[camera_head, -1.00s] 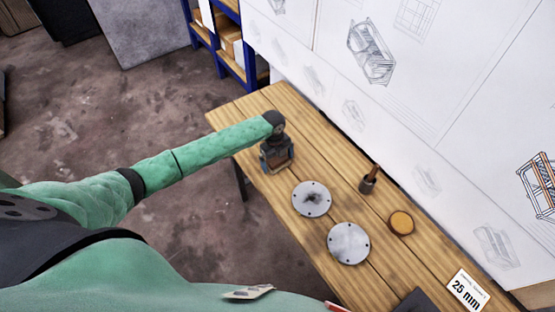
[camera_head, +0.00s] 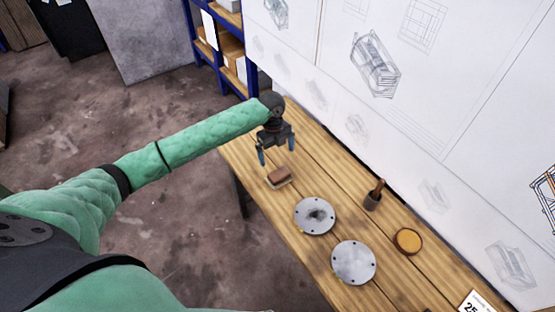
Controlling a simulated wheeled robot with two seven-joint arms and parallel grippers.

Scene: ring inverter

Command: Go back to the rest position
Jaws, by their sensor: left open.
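My left gripper (camera_head: 276,157) is raised above the far end of the wooden table, its two fingers apart and pointing down, with nothing between them. A brown block (camera_head: 279,176), which looks like a brush, lies on the table just below the fingertips. My right gripper is not in view.
A small dark pot with a handle (camera_head: 374,195) and a round yellow-topped tin (camera_head: 407,240) stand near the white wall. Blue shelving (camera_head: 226,62) stands beyond the table.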

